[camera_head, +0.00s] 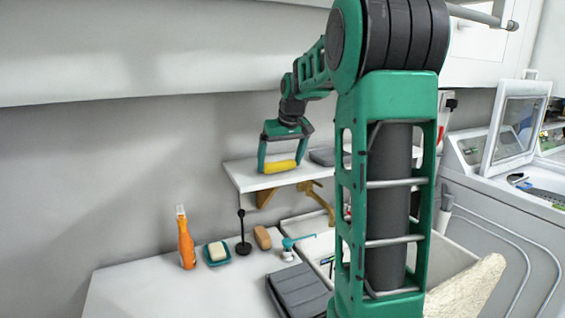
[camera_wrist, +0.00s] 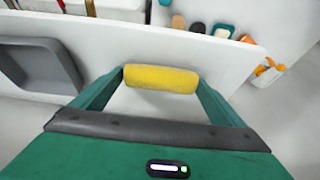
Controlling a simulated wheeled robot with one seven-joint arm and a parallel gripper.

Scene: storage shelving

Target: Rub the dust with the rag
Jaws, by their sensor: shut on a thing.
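The rag (camera_head: 281,167) is a yellow, roll-shaped piece. My gripper (camera_head: 282,164) is shut on it, with one finger at each end. In the wrist view the rag (camera_wrist: 161,79) spans the gap between the fingertips, over a white shelf (camera_wrist: 215,52). In the head view this shelf (camera_head: 248,181) sticks out from the wall, and the rag is at its left part. I cannot tell whether the rag touches the shelf or is just above it. I cannot make out any dust on the shelf.
A grey tray (camera_wrist: 42,62) lies on the shelf beside my gripper. Below stands a counter (camera_head: 140,285) with an orange bottle (camera_head: 186,243), a soap dish (camera_head: 217,254), a brown brush (camera_head: 262,238) and a dark folded item (camera_head: 298,290). A white machine (camera_head: 490,215) stands at the right.

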